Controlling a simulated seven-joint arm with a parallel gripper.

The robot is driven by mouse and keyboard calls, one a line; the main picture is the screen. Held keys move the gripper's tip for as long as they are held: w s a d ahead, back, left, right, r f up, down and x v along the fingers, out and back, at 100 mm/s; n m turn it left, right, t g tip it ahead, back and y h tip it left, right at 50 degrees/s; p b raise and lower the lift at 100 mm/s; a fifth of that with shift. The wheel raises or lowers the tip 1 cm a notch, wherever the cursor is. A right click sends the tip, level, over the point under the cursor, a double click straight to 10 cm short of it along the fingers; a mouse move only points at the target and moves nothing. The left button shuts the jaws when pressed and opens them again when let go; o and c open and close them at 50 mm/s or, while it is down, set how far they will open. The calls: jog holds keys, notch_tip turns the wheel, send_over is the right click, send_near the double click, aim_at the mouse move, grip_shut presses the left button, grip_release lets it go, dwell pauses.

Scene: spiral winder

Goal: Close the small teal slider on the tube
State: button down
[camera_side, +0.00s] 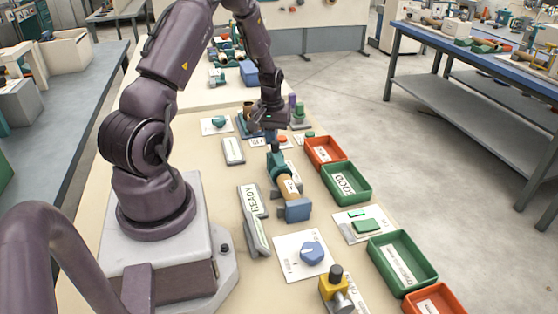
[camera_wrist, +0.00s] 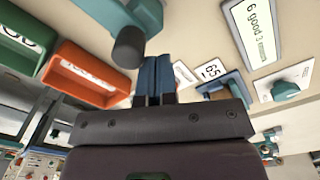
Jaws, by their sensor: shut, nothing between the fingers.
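A teal machine part (camera_side: 277,163) holds a tan tube (camera_side: 290,188) with a white label, near the middle of the bench in the side view. A blue block (camera_side: 297,210) stands at the tube's near end. I cannot pick out a separate small teal slider on the tube. In the wrist view a teal housing (camera_wrist: 143,14) with a dark round end (camera_wrist: 128,48) is at the top. My gripper (camera_wrist: 153,62) has its blue fingers together and empty, apart from the housing in the picture. In the side view my gripper is beyond the tube, its fingertips hard to see.
An orange tray (camera_side: 310,159) and a green tray (camera_side: 365,195) lie right of the tube. A teal knob (camera_wrist: 286,90) on a white plate and a blue stand (camera_wrist: 232,86) are right of my fingers in the wrist view.

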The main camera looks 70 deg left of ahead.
aim_at(269, 157)
jog(key=shift+d, duration=1.45)
jog(key=shift+a, duration=0.3)
dwell(0.9)
jog(key=shift+a, duration=0.3)
notch_tip(269, 157, up, 7)
dwell(0.8)
dwell(0.3)
jog(key=s+d+r+m+t, duration=0.2)
jog(key=s+d+r+m, duration=0.2)
jog(key=d+r, duration=0.6)
jog(key=s+d+r+m+t, duration=0.3)
jog(key=d+r+m, duration=0.5)
jog(key=d, duration=1)
notch_tip(269, 157, up, 3)
jog(key=shift+s+d+t, duration=0.25)
jog(key=shift+s+t, duration=0.05)
jog(key=shift+s, duration=0.15)
